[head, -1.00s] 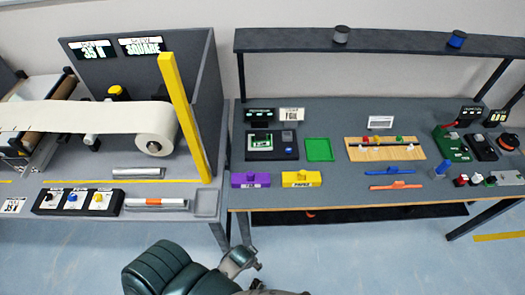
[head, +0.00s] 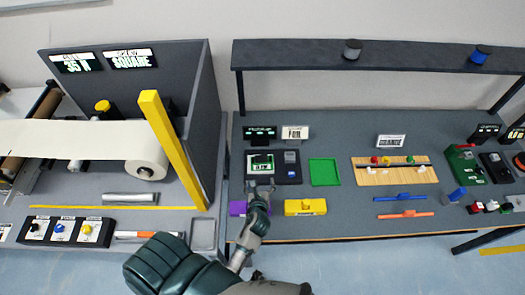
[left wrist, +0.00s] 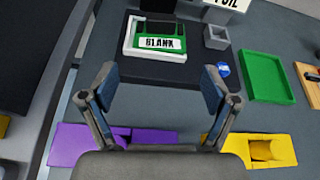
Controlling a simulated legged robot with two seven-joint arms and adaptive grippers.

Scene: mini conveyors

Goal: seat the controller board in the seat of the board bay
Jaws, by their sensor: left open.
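The board bay is a dark base (head: 288,177) on the right-hand table; it also shows in the left wrist view (left wrist: 180,72). A white-framed seat (left wrist: 129,42) is on its left half. A green board with a white label reading BLANK (left wrist: 172,43) lies at this frame; whether it is fully seated I cannot tell. I cannot tell whether it is the controller board. My left gripper (head: 260,184) is open and empty, in front of the bay; its spread fingers (left wrist: 160,85) show in the left wrist view. My right gripper is not in view.
A purple block (left wrist: 145,138) and a yellow block (left wrist: 278,148) lie at the table's front, near my left gripper. A green tray (head: 324,172) is right of the bay. A small grey block (left wrist: 216,38) stands on the bay. A yellow post (head: 172,150) rises at the left.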

